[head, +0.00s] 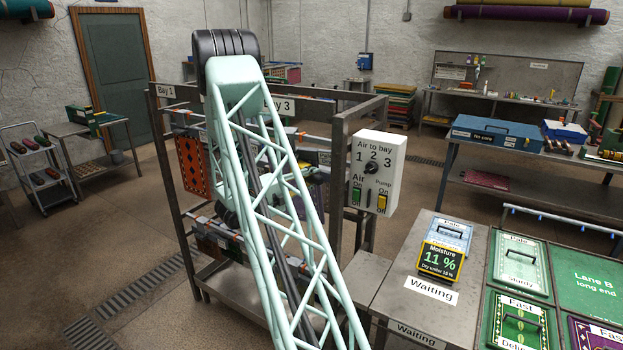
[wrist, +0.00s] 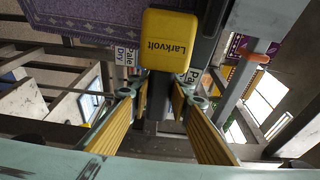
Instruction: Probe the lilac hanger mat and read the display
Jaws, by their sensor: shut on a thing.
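In the wrist view, my gripper (wrist: 162,98) is shut on the yellow and dark probe (wrist: 170,40), marked "Larkvolt". The lilac mat (wrist: 85,18) is at the top left of that view, close to the probe's yellow body; I cannot tell whether the probe touches it. In the head view, my lattice arm hides the gripper, the probe and much of the hanging mats. The moisture display (head: 440,261) stands on the "Waiting" table and reads "Moisture 11 %", with a small "Dry under" line below.
The metal bay rack (head: 340,165) stands around my arm, with rails and posts close by. The air panel (head: 375,172) is on its right side. The waiting table (head: 415,318) and sample mats (head: 522,265) are at the lower right. The floor at left is open.

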